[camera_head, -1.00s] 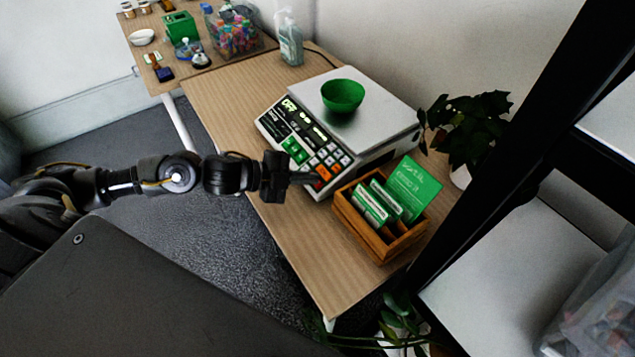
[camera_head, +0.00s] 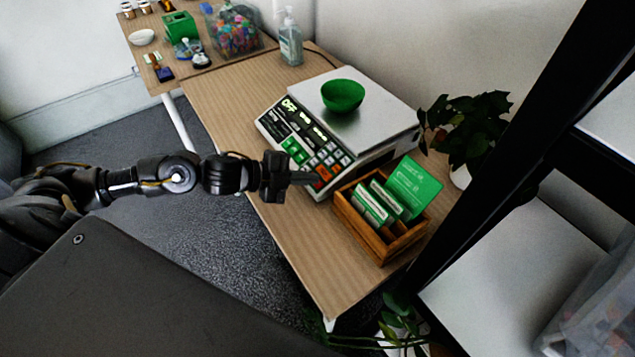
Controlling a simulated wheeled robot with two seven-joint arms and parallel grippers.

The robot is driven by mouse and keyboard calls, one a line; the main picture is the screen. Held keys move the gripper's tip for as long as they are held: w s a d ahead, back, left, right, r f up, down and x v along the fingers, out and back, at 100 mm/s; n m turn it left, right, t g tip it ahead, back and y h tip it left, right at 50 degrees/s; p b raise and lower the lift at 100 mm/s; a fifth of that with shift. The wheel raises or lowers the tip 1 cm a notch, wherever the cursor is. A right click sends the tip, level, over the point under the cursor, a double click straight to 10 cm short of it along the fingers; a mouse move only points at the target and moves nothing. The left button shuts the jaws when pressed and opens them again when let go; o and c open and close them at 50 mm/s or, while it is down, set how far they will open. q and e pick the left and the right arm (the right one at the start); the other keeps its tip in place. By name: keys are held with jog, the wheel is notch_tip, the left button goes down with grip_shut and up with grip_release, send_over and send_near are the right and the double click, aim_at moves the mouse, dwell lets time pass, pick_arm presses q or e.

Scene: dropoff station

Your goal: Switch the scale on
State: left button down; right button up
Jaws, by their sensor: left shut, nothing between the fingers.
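The scale (camera_head: 385,115) stands on the wooden table, with a flat silver plate on top and a sloped front panel of green, white and orange-red keys (camera_head: 318,160). Its display (camera_head: 290,105) shows lit characters that look like "OFF". A green bowl (camera_head: 342,95) sits on the plate. My left gripper (camera_head: 303,178) is shut and empty. Its fingertips are at the panel's lower front corner, by the orange-red keys; I cannot tell whether they touch a key. My right gripper is not in view.
A wooden box (camera_head: 378,240) with green and white cards stands close to the right of my left gripper. A potted plant (camera_head: 470,125) is behind it. A sanitizer bottle (camera_head: 290,42) and a clear bin of colourful items (camera_head: 235,32) stand farther back. The table's left strip (camera_head: 220,95) is clear.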

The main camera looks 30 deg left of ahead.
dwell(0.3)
pick_arm(q)
jog(key=shift+f, duration=0.15)
jog(key=shift+w+d+f, duration=0.1)
jog(key=shift+w+f, duration=0.05)
jog(key=shift+f, duration=0.1)
jog(key=shift+f, duration=0.1)
dwell(0.5)
jog(key=shift+w+d+f, duration=0.1)
jog(key=shift+f, duration=0.2)
dwell(0.4)
jog(key=shift+r, duration=0.15)
jog(key=shift+s+r+p, duration=0.2)
jog(key=shift+r+p, duration=0.3)
jog(key=shift+r, duration=0.1)
jog(key=shift+s, duration=0.1)
